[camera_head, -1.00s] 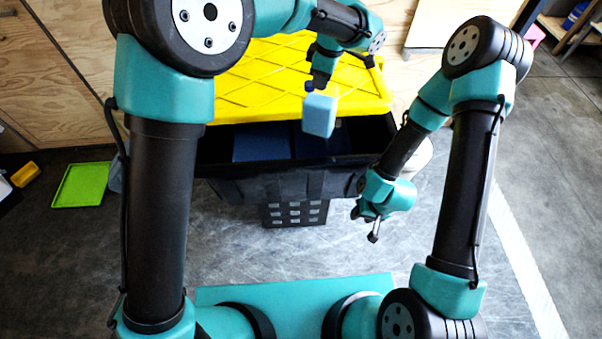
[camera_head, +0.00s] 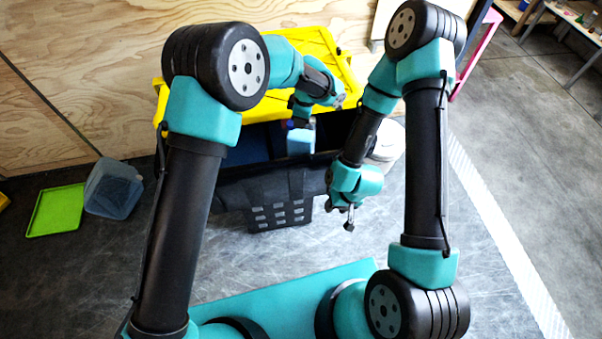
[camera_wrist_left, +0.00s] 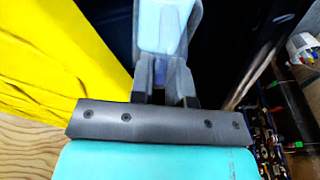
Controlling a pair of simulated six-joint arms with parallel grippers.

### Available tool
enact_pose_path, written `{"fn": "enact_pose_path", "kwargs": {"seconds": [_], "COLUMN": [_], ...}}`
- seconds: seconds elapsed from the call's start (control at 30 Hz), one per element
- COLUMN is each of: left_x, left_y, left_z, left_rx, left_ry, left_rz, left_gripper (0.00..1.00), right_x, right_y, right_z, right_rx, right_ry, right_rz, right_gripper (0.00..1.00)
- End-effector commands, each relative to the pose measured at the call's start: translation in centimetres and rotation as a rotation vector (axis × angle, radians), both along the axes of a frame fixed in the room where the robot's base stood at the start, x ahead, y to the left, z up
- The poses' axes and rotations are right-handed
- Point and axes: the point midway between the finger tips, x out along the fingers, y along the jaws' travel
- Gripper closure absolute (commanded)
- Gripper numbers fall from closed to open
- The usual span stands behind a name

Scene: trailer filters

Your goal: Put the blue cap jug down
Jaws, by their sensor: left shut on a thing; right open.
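The jug (camera_head: 300,142) is a pale blue box shape, held upright or nearly so at the open black bin (camera_head: 265,185). My left gripper (camera_head: 300,120) is above it and shut on its top. In the left wrist view the jug's pale body (camera_wrist_left: 165,25) lies beyond the fingers, with a bit of the blue cap (camera_wrist_left: 160,73) between them. The jug overlaps the bin's dark opening; I cannot tell whether its base touches anything. My right gripper (camera_head: 348,222) is open and empty, low in front of the bin's right side.
A yellow lid (camera_head: 310,45) lies at the back of the bin. A dark blue thing (camera_head: 255,145) is inside the bin. A clear bluish container (camera_head: 112,188) and a green tray (camera_head: 55,210) are on the floor at left. A white bucket (camera_head: 388,145) stands at right.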

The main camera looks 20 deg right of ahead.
Motion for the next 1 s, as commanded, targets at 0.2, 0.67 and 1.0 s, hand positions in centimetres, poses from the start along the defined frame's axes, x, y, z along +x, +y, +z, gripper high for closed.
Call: {"fn": "enact_pose_path", "kwargs": {"seconds": [0.2, 0.67, 1.0], "left_x": [0.2, 0.2, 0.2], "left_y": [0.0, 0.0, 0.0], "left_z": [-2.1, -3.4, -8.1], "left_rx": [-0.001, -0.001, -0.002], "left_ry": [-0.002, -0.002, -0.002], "left_rz": [0.013, 0.012, 0.014], "left_gripper": [1.00, 1.00, 1.00], "right_x": [0.0, 0.0, 0.0], "right_y": [0.0, 0.0, 0.0], "right_z": [0.0, 0.0, 0.0], "right_rx": [0.000, 0.000, 0.000], "right_ry": [0.000, 0.000, 0.000], "right_rz": [0.000, 0.000, 0.000], "right_gripper": [0.57, 0.57, 0.57]}}
